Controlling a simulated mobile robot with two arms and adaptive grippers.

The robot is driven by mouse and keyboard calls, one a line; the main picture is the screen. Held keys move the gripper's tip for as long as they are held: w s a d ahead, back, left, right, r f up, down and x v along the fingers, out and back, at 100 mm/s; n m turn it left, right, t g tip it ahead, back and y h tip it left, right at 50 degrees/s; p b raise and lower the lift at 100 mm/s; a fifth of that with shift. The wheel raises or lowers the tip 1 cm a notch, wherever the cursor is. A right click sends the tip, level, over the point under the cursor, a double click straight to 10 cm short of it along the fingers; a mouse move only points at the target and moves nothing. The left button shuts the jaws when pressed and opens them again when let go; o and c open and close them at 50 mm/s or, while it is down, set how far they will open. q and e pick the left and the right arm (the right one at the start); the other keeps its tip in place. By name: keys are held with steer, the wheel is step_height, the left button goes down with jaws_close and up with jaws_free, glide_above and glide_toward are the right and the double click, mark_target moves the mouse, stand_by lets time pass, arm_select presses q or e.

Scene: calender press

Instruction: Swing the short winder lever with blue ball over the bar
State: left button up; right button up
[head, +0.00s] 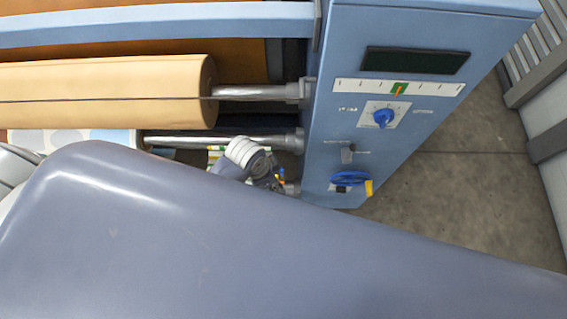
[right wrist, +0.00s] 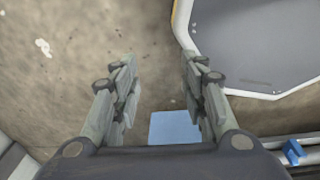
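The blue press cabinet (head: 400,110) stands right of the rollers in the head view. I cannot clearly make out the short lever or its blue ball; a small blue spot (head: 281,172) shows low beside the cabinet, too small to name. A grey wrist with white rings (head: 246,153), part of one of my arms, is close to that spot, its fingers mostly hidden. In the right wrist view my right gripper (right wrist: 160,97) has its fingers apart with nothing between them. A small blue part (right wrist: 292,151) sits by metal bars at that view's lower right.
A tan roll (head: 110,90) and a steel shaft (head: 220,140) lie left of the cabinet. Its face carries a blue knob (head: 383,117), a grey toggle (head: 347,154) and a blue handwheel (head: 350,178). Bare floor (head: 450,190) lies to the right. My own arm blocks the lower view.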

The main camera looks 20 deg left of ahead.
arm_select(q)
step_height(320, 180, up, 9)
steer(key=d+m, duration=0.2)
steer(key=m, duration=0.3)
steer(key=m+g+y, duration=0.2)
steer(key=m, duration=0.8)
glide_toward(282, 169)
steer(key=f, duration=0.3)
steer(key=f+p, duration=0.1)
steer(key=f, duration=0.3)
steer(key=shift+a, duration=0.2)
steer(key=shift+f, duration=0.65)
arm_select(e)
steer(key=shift+s+a+r, duration=0.1)
steer(key=shift+a+r, duration=0.2)
steer(key=shift+a, duration=0.4)
steer(key=shift+s+a+r, duration=0.1)
steer(key=shift+a+r, duration=0.2)
steer(key=shift+a, duration=0.4)
arm_select(q)
jaws_close()
